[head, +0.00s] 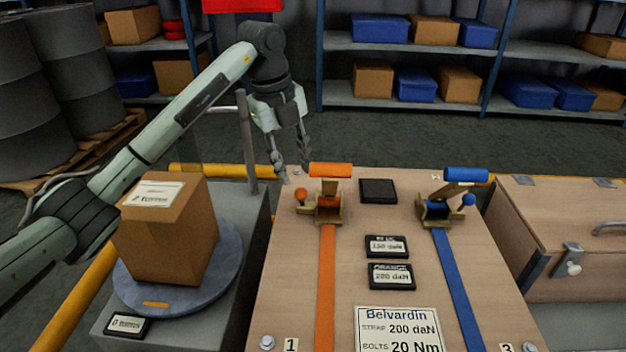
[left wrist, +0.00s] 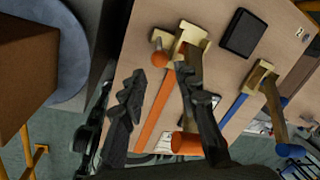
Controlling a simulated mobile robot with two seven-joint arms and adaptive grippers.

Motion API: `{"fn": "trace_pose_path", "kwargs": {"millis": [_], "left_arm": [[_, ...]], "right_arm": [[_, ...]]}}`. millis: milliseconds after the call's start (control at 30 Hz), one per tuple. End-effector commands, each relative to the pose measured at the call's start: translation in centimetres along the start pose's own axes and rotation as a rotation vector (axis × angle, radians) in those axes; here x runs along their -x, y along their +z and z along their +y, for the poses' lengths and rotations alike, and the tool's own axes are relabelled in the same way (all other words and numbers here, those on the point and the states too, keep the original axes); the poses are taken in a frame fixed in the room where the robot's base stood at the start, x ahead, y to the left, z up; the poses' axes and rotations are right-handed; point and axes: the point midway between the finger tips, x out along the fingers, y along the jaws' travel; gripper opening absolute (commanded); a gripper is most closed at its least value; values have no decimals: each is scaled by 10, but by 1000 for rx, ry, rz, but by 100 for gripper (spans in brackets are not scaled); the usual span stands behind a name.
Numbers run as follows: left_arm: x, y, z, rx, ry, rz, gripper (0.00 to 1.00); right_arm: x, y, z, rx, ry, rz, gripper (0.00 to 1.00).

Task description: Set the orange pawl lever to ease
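The orange pawl lever (head: 301,195) is a short lever with an orange ball end, sticking out left of the brass ratchet (head: 328,206) on the orange strap. The ratchet's orange handle bar (head: 331,170) is raised above it. My left gripper (head: 293,172) is open and empty, pointing down just behind and above the pawl lever, close to the handle bar's left end. In the left wrist view, the pawl lever's ball (left wrist: 160,59) appears between the two open fingertips (left wrist: 163,76), apart from both. The right finger partly covers the handle. My right gripper is not in view.
A blue-handled ratchet (head: 438,208) with a blue strap stands to the right on the wooden board (head: 290,300). A black pad (head: 378,191) and dark weight plaques (head: 386,246) lie between. A cardboard box (head: 165,230) on a round plate and a grey post (head: 246,140) stand left.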

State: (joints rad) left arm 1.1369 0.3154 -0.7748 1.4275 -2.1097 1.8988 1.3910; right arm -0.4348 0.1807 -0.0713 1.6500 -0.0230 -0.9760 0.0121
Motion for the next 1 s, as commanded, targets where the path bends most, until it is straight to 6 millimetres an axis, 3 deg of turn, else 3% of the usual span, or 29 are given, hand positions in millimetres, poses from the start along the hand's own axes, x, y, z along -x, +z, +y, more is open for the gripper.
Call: {"fn": "trace_pose_path", "kwargs": {"millis": [167, 533, 933, 1000], "left_arm": [[-14, -1, 0, -2, 1, 3, 31], [-68, -1, -1, -1, 0, 2, 31], [-78, -1, 0, -2, 0, 0, 31], [-78, -1, 0, -2, 0, 0, 23]], "right_arm": [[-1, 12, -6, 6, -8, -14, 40], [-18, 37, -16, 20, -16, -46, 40], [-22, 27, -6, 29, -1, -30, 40], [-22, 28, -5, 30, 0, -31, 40]]}}
